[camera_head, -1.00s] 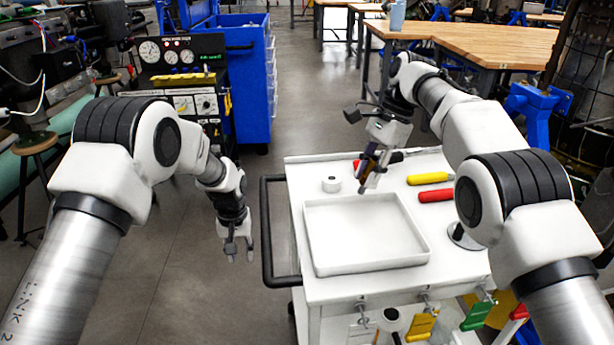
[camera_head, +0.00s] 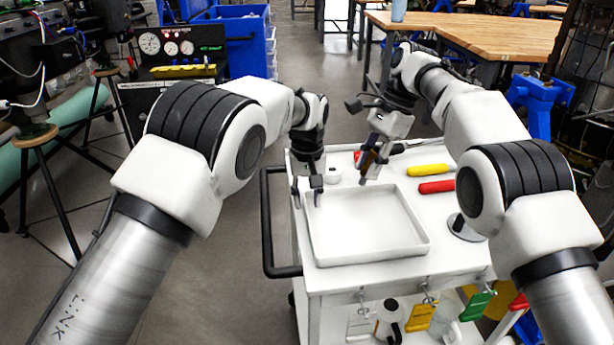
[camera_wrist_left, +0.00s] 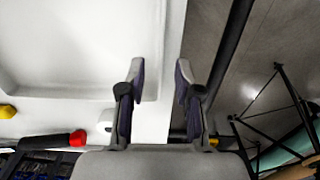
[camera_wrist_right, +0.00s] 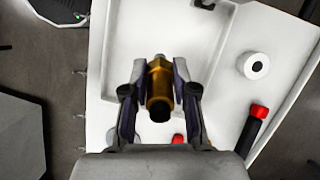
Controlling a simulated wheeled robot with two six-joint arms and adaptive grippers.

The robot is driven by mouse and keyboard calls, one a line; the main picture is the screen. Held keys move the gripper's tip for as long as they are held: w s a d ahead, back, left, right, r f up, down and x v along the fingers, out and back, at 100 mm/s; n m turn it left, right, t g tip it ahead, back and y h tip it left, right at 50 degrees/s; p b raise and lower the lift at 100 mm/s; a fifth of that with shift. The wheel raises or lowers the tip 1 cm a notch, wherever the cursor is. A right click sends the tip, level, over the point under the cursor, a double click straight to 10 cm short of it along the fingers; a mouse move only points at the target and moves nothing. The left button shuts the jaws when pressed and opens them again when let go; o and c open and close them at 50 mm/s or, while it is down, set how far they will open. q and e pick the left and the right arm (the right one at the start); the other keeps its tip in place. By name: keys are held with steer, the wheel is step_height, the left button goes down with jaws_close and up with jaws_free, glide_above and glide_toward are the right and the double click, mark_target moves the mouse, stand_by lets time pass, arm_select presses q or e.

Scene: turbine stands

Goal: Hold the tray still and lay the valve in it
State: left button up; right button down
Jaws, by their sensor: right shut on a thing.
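The white tray (camera_head: 400,250) lies flat and empty on the white cart top. Its rim and corner also show in the left wrist view (camera_wrist_left: 60,92). My left gripper (camera_head: 308,198) points down at the tray's far left corner. In the left wrist view its fingers (camera_wrist_left: 160,75) are apart, with the tray's edge between or just below them; contact is unclear. My right gripper (camera_head: 373,172) is shut on the brass valve (camera_wrist_right: 158,85), held near the tray's far wall. The valve is small and partly hidden in the head view.
A white roll (camera_head: 332,175) stands behind the tray. A yellow handle (camera_head: 429,170) and a red handle (camera_head: 437,187) lie to its right. A black handrail (camera_head: 266,225) runs along the cart's left side. Coloured tags hang at the front.

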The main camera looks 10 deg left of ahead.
arm_select(q)
step_height(320, 180, down, 4)
steer(key=shift+f, duration=0.1)
jaws_close()
arm_select(e)
steer(key=shift+w+a+h, duration=0.1)
steer(key=shift+w+h, duration=0.05)
steer(key=shift+h, duration=0.15)
